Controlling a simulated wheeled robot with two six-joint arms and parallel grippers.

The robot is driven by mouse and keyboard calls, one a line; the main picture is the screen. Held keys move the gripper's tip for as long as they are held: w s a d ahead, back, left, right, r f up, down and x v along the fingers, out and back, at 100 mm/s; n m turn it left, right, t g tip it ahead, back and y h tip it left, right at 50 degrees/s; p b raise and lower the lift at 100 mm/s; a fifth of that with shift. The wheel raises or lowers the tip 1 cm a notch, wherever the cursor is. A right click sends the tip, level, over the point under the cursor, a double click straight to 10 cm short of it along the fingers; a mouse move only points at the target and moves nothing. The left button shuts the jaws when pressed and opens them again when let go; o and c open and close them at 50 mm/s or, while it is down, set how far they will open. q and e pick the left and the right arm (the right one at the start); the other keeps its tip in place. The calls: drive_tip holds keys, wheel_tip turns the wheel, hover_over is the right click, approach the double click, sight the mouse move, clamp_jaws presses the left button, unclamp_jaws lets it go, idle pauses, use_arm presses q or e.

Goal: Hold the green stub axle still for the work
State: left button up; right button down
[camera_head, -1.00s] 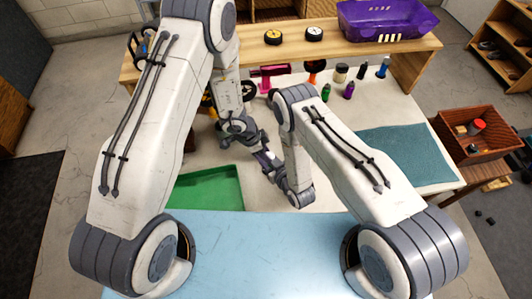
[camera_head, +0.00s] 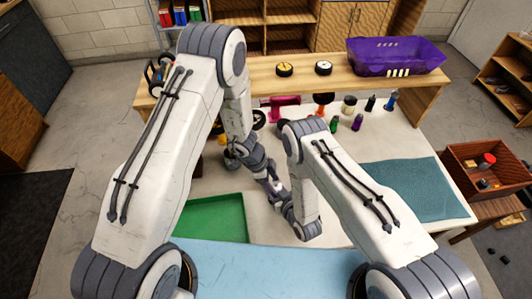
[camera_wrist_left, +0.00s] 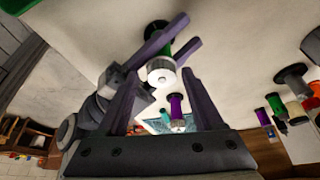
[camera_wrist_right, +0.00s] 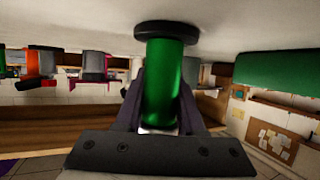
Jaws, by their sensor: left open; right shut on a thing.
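The green stub axle (camera_wrist_right: 162,85) stands between the jaws of my right gripper (camera_wrist_right: 161,100) in the right wrist view, its black disc showing at the top. My right gripper is shut on it. In the left wrist view the green axle (camera_wrist_left: 163,49) shows its pale round end towards my left gripper (camera_wrist_left: 161,80). That gripper is open, with one finger on each side of the pale end; I cannot tell whether they touch it. In the head view the left gripper (camera_head: 270,181) is close to the right one, and the axle is hidden there.
A green tray (camera_head: 215,218) lies on the table at left, a teal mat (camera_head: 408,190) at right. Behind stand small coloured parts, including a purple one (camera_head: 357,122). A raised shelf holds two wheels and a purple basket (camera_head: 395,57). A wooden crate (camera_head: 484,168) stands at far right.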

use_arm(q)
drive_tip(key=m, duration=0.1)
drive_tip(key=m+g, duration=0.1)
drive_tip(key=m, duration=0.2)
drive_tip(key=shift+w+m+g, duration=0.3)
drive_tip(key=shift+m+g, duration=0.1)
drive_tip(key=m+y, duration=0.1)
drive_tip(key=m, duration=0.1)
drive_tip(key=m+g, duration=0.1)
drive_tip(key=m, duration=0.2)
drive_tip(key=shift+w+d+g+y, duration=0.2)
drive_tip(key=shift+g+y, duration=0.1)
drive_tip(key=shift+y, duration=0.1)
drive_tip(key=v, duration=1.2)
drive_tip(key=shift+a, duration=0.15)
drive_tip(key=shift+s, duration=0.1)
drive_tip(key=s+d+f+n, duration=0.1)
drive_tip(key=f+n, duration=0.1)
drive_tip(key=f, duration=0.1)
drive_tip(key=s+f+n+t+h, duration=0.1)
drive_tip(key=f+n, duration=0.1)
drive_tip(key=f, duration=0.2)
drive_tip(key=s+d+f+n+t, duration=0.1)
drive_tip(key=s+f+n, duration=0.1)
drive_tip(key=f, duration=0.2)
drive_tip(key=shift+d+n, duration=0.3)
drive_tip(key=shift+d, duration=0.1)
